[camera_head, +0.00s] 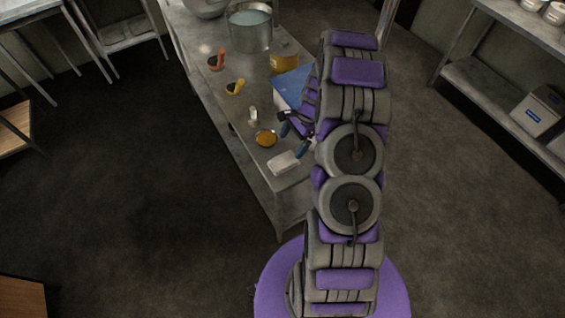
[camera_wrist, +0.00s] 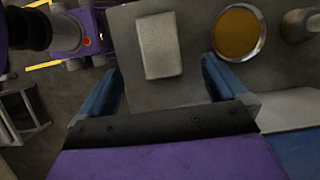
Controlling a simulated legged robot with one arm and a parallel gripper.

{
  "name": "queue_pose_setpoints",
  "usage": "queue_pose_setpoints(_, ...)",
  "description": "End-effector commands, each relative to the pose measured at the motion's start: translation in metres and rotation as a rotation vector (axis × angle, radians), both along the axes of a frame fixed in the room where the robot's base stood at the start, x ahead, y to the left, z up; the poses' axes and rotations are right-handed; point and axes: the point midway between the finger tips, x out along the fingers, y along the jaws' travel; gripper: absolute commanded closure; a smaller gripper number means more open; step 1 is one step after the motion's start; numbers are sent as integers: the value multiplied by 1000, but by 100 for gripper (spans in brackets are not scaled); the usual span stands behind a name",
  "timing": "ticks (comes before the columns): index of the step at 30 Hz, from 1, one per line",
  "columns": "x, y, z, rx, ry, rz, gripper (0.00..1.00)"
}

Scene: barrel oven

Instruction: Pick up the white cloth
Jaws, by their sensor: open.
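The white cloth (camera_head: 284,162) is a small folded rectangle lying flat near the front end of the metal table (camera_head: 283,190). In the wrist view the cloth (camera_wrist: 159,45) is at the top middle, on the bare table top (camera_wrist: 185,92). My gripper (camera_head: 293,134) is beside the cloth, a little behind it in the head view. In the wrist view the blue fingers of my gripper (camera_wrist: 162,85) are wide apart and empty, with the cloth beyond them. The arm hides part of the table's right side in the head view.
A round dish with orange-brown contents (camera_head: 266,138) sits near the cloth, with a small pale shaker (camera_head: 253,115) behind it. Farther back are a yellow cup (camera_head: 235,87), an orange cup (camera_head: 216,62), a yellow container (camera_head: 284,62), a large pot (camera_head: 250,28) and a blue-topped box (camera_head: 291,86).

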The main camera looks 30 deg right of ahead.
Motion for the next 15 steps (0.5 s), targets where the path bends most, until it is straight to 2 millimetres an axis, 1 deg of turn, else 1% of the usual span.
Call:
queue_pose_setpoints(1, -1, 5, -11, 3, 4, 1, 1)
queue_pose_setpoints(5, -1, 14, -32, 2, 3, 1, 1)
queue_pose_setpoints(7, -2, 16, -38, 2, 3, 1, 1)
queue_pose_setpoints(11, -2, 19, -43, 1, 3, 1, 1)
queue_pose_setpoints(15, -1, 23, -57, 0, 3, 0, 1)
